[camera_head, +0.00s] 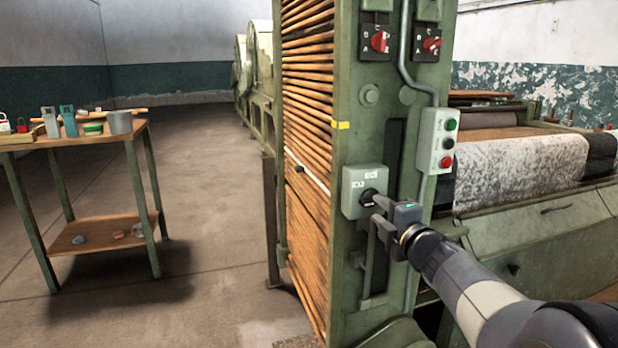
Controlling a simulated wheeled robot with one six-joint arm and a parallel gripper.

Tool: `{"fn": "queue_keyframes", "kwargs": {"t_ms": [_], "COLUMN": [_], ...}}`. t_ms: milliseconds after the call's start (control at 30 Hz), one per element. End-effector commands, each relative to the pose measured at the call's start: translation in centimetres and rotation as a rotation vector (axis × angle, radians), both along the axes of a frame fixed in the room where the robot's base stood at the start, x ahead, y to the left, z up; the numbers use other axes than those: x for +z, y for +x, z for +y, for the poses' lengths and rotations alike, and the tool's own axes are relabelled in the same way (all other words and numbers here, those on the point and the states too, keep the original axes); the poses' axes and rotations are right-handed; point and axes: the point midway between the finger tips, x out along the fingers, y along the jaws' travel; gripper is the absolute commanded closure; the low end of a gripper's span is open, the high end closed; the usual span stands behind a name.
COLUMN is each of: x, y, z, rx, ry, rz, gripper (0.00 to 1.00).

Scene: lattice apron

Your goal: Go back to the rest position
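My gripper (381,208) is at the end of my arm, which reaches in from the lower right. Its fingertips are at the black rotary knob (369,197) on a grey-green switch box (356,190), mounted on the green machine post. The fingers overlap the knob in this view. I cannot tell whether they grip it, touch it or stand just in front of it. The gap between the fingers is too small to make out.
A button box (437,141) and two red rotary switches (379,41) sit above my gripper. A pipe runs down the post (353,98). A wooden-topped table (70,138) with small items stands at left. The floor (214,190) between table and machine is clear.

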Motion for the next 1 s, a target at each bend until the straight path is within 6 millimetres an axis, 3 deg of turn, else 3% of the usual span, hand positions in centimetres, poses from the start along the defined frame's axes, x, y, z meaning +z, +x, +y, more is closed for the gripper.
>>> {"fn": "queue_keyframes", "kwargs": {"t_ms": [400,500,1000], "x": [0.3,-0.4,0.2], "y": [-7.8,-5.5,2.9], "z": [-2.6,-1.7,1.0], "rx": [-0.005,0.004,0.001], "ry": [0.0,0.0,0.023], "rz": [0.0,0.001,0.009], "gripper": [0.66,0.66,0.66]}}
